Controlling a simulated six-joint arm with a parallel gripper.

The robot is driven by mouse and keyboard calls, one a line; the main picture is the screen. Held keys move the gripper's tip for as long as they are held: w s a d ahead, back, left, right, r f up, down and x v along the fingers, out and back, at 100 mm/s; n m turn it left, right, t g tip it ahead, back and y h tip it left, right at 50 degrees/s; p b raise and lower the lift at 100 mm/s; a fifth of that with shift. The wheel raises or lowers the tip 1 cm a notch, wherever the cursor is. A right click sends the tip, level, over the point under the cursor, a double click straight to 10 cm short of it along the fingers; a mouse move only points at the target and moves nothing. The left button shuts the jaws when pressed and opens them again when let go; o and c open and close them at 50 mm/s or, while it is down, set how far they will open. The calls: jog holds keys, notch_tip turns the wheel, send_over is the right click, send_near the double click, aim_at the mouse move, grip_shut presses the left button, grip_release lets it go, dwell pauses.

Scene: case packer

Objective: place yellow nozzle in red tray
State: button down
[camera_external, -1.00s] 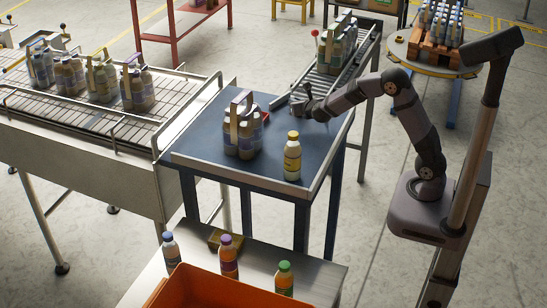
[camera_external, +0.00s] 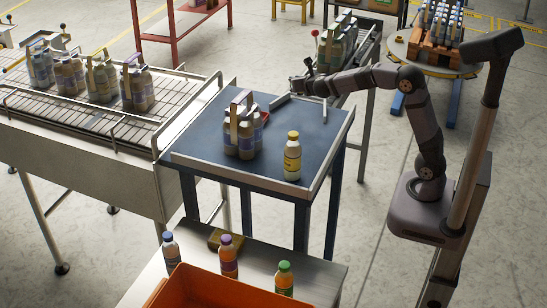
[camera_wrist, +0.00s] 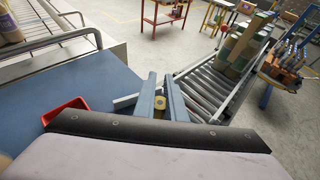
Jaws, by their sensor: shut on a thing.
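My gripper (camera_external: 298,85) is above the far edge of the blue table, at the end of the roller conveyor. In the wrist view its two grey-blue fingers (camera_wrist: 161,98) are shut on the yellow nozzle (camera_wrist: 160,102), which shows as a small yellow round end with a dark centre. The nozzle cannot be made out in the external view. The red tray (camera_wrist: 65,109) lies on the blue table to the left of the fingers, apart from them. In the external view only a bit of the red tray (camera_external: 265,117) shows behind a bottle pack.
A pack of bottles (camera_external: 239,132) and a yellow-capped bottle (camera_external: 292,157) stand on the blue table (camera_external: 210,147). The roller conveyor (camera_wrist: 207,90) carries bottle packs at the back. Metal guide rails (camera_external: 283,100) lie near the far table edge. The table between tray and fingers is mostly clear.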

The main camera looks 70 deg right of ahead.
jog(key=shift+n+t+y, duration=0.4)
jog(key=shift+n+t, duration=0.1)
jog(key=w+a+f, duration=0.1)
jog(key=w+a, duration=0.1)
jog(key=w+a+f+p, duration=0.1)
jog(key=w+a, duration=0.1)
jog(key=w+a+f, duration=0.2)
jog(key=shift+w+a, duration=0.15)
jog(key=shift+a, duration=0.15)
jog(key=w+r, duration=0.5)
jog(key=r, duration=0.3)
jog(key=shift+a+f+p, duration=0.2)
jog(key=shift+f+p, duration=0.55)
jog(key=shift+f, duration=4.5)
jog(key=shift+f, duration=0.1)
